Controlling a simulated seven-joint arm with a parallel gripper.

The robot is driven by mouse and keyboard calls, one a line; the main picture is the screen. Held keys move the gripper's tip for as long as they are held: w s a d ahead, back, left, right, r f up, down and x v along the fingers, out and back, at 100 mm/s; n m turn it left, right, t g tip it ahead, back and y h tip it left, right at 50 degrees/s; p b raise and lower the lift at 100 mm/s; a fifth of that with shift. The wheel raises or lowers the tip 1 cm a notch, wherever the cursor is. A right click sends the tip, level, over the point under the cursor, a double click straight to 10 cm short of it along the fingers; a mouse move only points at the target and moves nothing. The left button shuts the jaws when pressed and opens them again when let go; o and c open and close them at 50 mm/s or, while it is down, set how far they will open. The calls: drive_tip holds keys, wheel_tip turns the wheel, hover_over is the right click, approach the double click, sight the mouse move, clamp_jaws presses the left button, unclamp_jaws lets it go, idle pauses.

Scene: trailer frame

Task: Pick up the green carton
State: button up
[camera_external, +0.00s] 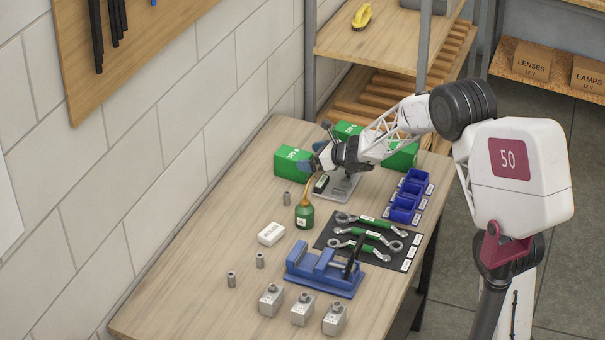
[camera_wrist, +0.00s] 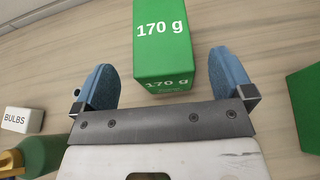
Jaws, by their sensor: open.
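A green carton (camera_external: 291,163) marked "170 g" stands at the back left of the table, by the wall. In the wrist view a green carton (camera_wrist: 164,45) marked "170 g" fills the top middle. My gripper (camera_wrist: 165,80) is open, with one blue fingertip on each side of the carton's near end. I see no clear contact, and I cannot tell the height of the fingers against it. In the external view my gripper (camera_external: 318,160) is just right of the carton. More green boxes (camera_external: 402,156) stand behind my wrist, partly hidden; a green edge (camera_wrist: 307,108) shows at right.
A green oil can (camera_external: 304,217) with a thin spout stands close in front of my gripper. A grey metal plate (camera_external: 338,188) lies below it. Blue bins (camera_external: 408,200), wrenches on a black mat (camera_external: 408,262), a blue vise (camera_external: 322,272) and a white box (camera_external: 271,234) stand nearer.

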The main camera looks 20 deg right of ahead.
sight(306, 157)
drive_tip(key=shift+f+x, duration=0.15)
drive_tip(key=shift+x, duration=0.65)
drive_tip(key=shift+f+x, duration=0.15)
drive_tip(key=shift+x, duration=1.45)
drive_tip(key=shift+d, duration=0.1)
drive_tip(key=shift+c, duration=0.5)
drive_tip(key=c, duration=1)
drive_tip(key=shift+r, duration=0.1)
drive_tip(key=shift+r, duration=4.9)
